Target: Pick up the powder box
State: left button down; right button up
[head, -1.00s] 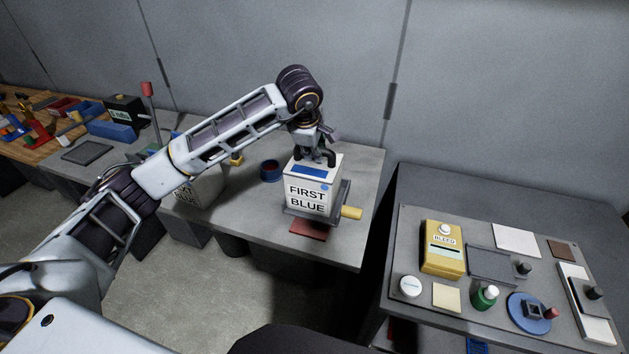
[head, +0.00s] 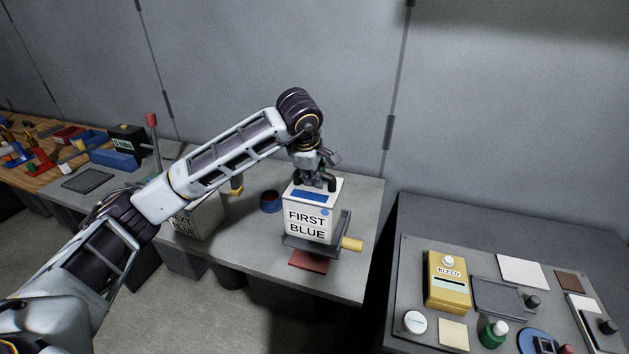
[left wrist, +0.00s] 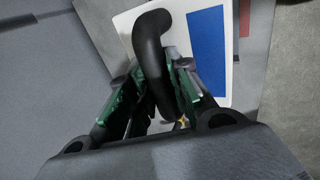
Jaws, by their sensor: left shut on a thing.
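The powder box appears to be the white box (head: 306,222) labelled "FIRST BLUE", with a blue patch on its top. It sits upright in a grey tray-like holder (head: 341,228) on the grey table. My left gripper (head: 318,183) is over the box top. In the left wrist view the gripper (left wrist: 150,95) is shut on a dark curved handle (left wrist: 152,45) that rises from the box's white top (left wrist: 185,25). I cannot tell any gap under the box. My right gripper is not in view.
A blue ring-like dish (head: 270,201) is beside the first box. A yellow knob (head: 352,244) sticks out at right and a red pad (head: 308,261) lies in front. A panel with a yellow "BLEED" box (head: 447,282) is at right.

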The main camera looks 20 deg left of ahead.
pick_arm(q)
jog(key=shift+r+b, duration=0.6)
jog(key=shift+r, duration=3.35)
